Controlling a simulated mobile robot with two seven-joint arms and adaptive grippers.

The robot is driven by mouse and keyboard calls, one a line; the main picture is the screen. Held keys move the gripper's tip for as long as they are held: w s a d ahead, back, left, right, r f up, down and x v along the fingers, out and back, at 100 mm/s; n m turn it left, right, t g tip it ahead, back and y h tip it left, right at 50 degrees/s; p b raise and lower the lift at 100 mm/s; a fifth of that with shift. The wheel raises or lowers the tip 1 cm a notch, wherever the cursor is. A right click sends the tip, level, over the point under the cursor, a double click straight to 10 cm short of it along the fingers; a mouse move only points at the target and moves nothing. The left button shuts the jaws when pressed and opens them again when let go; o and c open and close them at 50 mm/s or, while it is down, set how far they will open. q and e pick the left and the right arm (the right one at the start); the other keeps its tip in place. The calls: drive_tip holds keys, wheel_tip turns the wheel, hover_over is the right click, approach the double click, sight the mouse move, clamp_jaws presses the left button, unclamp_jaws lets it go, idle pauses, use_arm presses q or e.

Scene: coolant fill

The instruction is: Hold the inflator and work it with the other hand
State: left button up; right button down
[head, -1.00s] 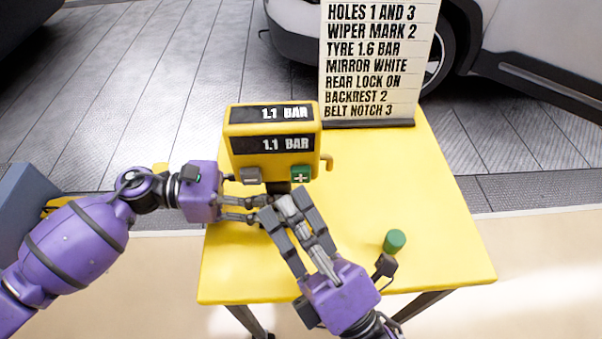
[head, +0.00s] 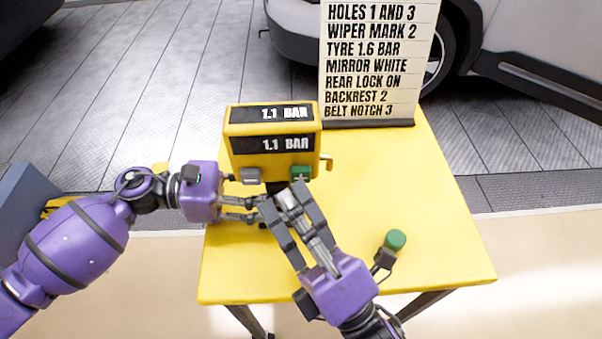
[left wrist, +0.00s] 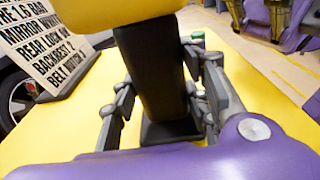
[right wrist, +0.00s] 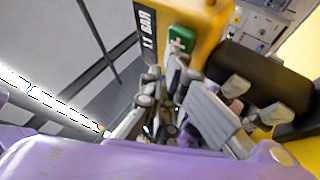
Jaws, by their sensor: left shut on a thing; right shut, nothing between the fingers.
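The yellow inflator (head: 272,160) stands on a black stem on the yellow table and its two displays read 1.1 BAR. A grey button (head: 250,175) sits at its lower left front and a green plus button (head: 301,173) at its lower right. My left gripper (head: 263,207) is shut on the black stem, which shows between its fingers in the left wrist view (left wrist: 150,75). My right gripper (head: 284,200) is shut and empty just below the green button. The right wrist view shows the green button (right wrist: 183,39) close above the fingertips. I cannot tell whether they touch.
A sign board (head: 372,60) at the back of the table (head: 440,220) lists settings, including TYRE 1.6 BAR. A green-topped object (head: 395,240) stands beside my right wrist. The table's right side is mostly clear. A car (head: 530,50) stands behind.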

drive_tip(key=shift+w, duration=0.45)
idle(0.3)
idle(6.2)
drive_tip(key=shift+s, duration=0.95)
drive_tip(key=shift+s, duration=2.5)
